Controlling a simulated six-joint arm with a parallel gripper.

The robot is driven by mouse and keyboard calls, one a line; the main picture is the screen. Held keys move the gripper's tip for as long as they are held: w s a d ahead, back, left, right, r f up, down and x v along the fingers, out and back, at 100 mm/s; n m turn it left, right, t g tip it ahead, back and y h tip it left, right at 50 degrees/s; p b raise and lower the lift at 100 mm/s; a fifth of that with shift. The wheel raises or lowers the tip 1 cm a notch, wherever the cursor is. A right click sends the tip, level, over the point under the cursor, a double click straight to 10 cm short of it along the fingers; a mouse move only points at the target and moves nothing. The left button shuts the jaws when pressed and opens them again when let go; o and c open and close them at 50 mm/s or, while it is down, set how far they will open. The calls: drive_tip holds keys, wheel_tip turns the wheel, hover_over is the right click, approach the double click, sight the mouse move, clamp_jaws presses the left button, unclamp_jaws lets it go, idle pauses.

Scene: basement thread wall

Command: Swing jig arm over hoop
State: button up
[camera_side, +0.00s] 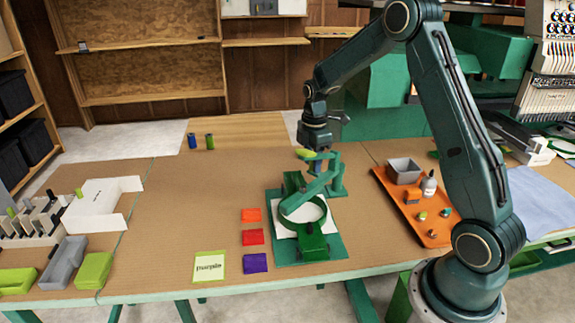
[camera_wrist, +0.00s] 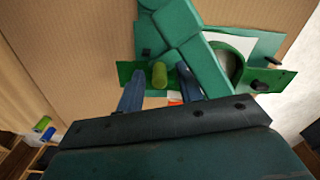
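The green jig arm (camera_side: 322,184) reaches from a post at the back right of the green jig base (camera_side: 335,246) toward the hoop (camera_side: 283,210). Its near end appears to lie over the hoop's back edge in the side view. A yellow-green peg (camera_wrist: 160,74) stands between the two blue fingers of my gripper (camera_wrist: 158,83), with gaps on both sides. My gripper (camera_side: 316,160) points down above the jig's back side, open. The peg's lower end is hard to make out.
Orange, red and purple squares (camera_side: 254,263) and a "purple" card (camera_side: 209,267) lie left of the jig. An orange tray (camera_side: 428,234) with a grey bin and small items is at right. Two spools (camera_side: 210,142) stand at the back. The table's left middle is clear.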

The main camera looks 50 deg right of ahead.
drive_tip(key=shift+r, duration=0.1)
drive_tip(key=shift+r, duration=2.9)
